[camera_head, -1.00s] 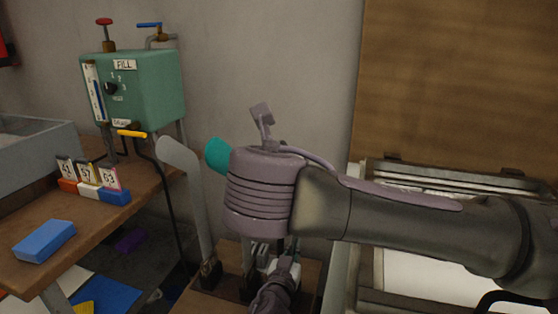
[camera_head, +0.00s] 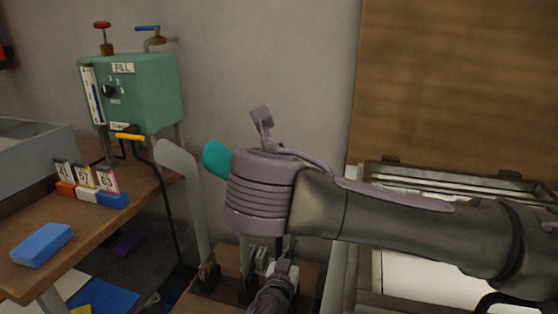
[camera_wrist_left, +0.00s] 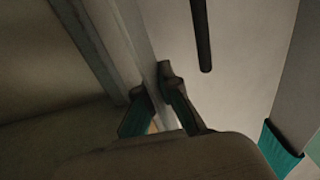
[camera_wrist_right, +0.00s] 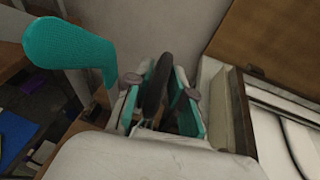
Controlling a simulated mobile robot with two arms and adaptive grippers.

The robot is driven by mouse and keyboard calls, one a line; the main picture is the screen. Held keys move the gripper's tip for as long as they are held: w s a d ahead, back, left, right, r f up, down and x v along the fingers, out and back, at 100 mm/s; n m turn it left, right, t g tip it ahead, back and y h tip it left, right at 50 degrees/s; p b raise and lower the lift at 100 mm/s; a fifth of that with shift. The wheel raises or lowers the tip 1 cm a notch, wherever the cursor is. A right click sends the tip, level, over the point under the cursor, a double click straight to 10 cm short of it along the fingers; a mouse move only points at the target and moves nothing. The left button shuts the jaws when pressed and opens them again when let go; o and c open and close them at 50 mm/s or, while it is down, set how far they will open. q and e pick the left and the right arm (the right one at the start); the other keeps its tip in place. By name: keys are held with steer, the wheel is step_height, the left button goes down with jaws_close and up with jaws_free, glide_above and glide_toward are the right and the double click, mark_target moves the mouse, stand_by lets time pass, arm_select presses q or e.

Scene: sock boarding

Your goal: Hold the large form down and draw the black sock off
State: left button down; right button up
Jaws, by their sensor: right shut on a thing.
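My right gripper (camera_wrist_right: 160,100) is shut on the black sock (camera_wrist_right: 157,80), which stands as a narrow dark strip between its teal pads. In the head view my right wrist hides its fingers. A dark strip, likely this sock, hangs in the left wrist view (camera_wrist_left: 200,35). My left gripper (camera_head: 283,268) is low, below my right wrist. In the left wrist view its fingers (camera_wrist_left: 157,97) lie on either side of a pale upright strip (camera_wrist_left: 145,50), apparently the large form. How firmly they close on it is unclear. Whether the sock still touches the form is hidden.
A teal-covered form (camera_wrist_right: 75,50) stands left of my right gripper. A bare grey form (camera_head: 185,190) stands farther left. A wooden bench (camera_head: 110,225) holds a green fill box (camera_head: 140,95), number cards (camera_head: 82,178) and a blue block (camera_head: 42,245). A pale-lined case (camera_head: 425,275) is at right.

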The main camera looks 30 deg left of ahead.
arm_select(q)
steer(key=shift+d, duration=0.1)
arm_select(e)
steer(key=shift+s+a+r, duration=0.1)
steer(key=shift+r, duration=2.45)
steer(key=shift+r, duration=0.1)
steer(key=shift+a+r, duration=0.1)
steer(key=shift+r, duration=4.85)
jaws_close()
step_height(320, 180, up, 5)
glide_above(278, 145)
steer(key=shift+a+r, duration=0.1)
steer(key=shift+r, duration=0.1)
arm_select(q)
steer(key=c, duration=1.2)
jaws_free()
steer(key=shift+c, duration=0.2)
